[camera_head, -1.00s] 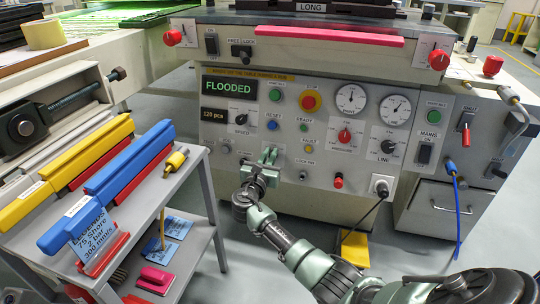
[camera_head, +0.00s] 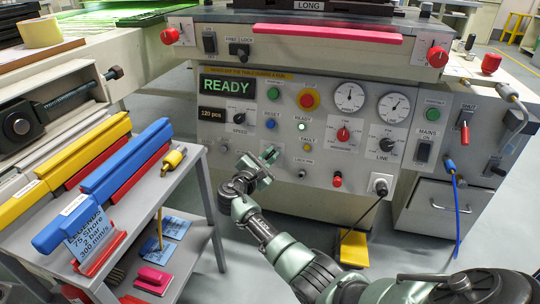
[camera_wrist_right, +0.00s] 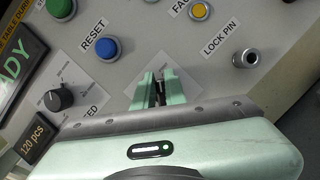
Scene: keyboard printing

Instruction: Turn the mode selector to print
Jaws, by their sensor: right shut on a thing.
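My right gripper (camera_head: 268,154) is at the front of the press panel, below the blue RESET button (camera_head: 270,124). In the right wrist view its two pale green fingers (camera_wrist_right: 160,90) are shut on a small dark knob, taken to be the mode selector (camera_wrist_right: 160,88), over a pale square plate (camera_wrist_right: 178,83). The fingers hide most of the knob and any print marking, so its setting cannot be read. The green display (camera_head: 228,86) reads READY, and the READY lamp (camera_head: 303,127) is lit. My left gripper is not in view.
The SPEED knob (camera_wrist_right: 58,98) lies left of the fingers in the right wrist view, and the LOCK PIN (camera_wrist_right: 246,58) lies to their right. A grey cart (camera_head: 185,180) with yellow and blue bars stands left of my arm. A blue cable hangs at the right.

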